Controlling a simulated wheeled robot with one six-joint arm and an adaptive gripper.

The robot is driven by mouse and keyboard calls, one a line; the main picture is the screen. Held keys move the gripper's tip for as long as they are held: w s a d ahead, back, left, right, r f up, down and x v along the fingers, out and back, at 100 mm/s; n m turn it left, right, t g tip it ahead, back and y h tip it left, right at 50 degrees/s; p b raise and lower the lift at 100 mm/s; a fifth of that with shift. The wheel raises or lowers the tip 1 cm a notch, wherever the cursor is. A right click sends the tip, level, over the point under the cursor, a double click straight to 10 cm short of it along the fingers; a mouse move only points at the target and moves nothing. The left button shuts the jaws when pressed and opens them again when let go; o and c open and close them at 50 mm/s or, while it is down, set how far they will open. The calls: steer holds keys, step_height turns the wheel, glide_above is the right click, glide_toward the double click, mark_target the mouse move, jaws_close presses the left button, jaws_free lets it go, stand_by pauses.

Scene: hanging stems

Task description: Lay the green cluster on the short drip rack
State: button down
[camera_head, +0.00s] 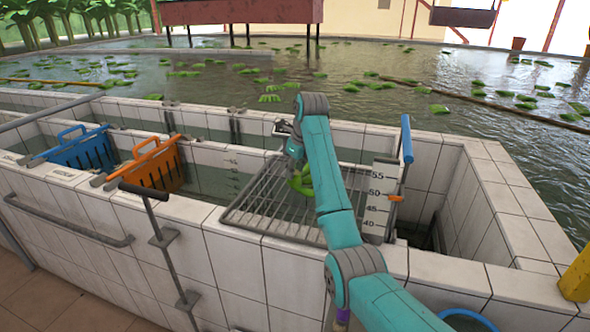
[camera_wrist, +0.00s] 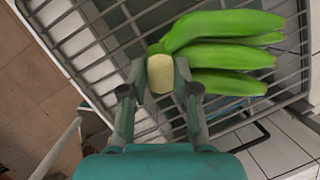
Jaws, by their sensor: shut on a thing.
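The green cluster (camera_head: 302,184) is a small hand of green bananas, partly hidden behind my arm in the head view. In the wrist view the cluster (camera_wrist: 225,55) spreads to the right of my gripper (camera_wrist: 160,76). My gripper is shut on the cluster's pale cut stem end. The short drip rack (camera_head: 262,208) is a grid of metal bars across the top of a tiled basin. The cluster is over the rack, and the rack's bars (camera_wrist: 85,42) show behind it in the wrist view. I cannot tell whether the cluster touches the bars.
A depth gauge board (camera_head: 379,200) and a blue-topped post (camera_head: 406,140) stand at the rack's right. Orange (camera_head: 152,166) and blue (camera_head: 78,150) baskets hang in the basins to the left. Loose green clusters float in the water behind.

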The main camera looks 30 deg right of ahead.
steer(key=shift+f, duration=0.25)
stand_by(0.4)
steer(key=c, duration=0.9)
jaws_free()
steer(key=shift+o, duration=0.6)
steer(key=shift+f, duration=0.15)
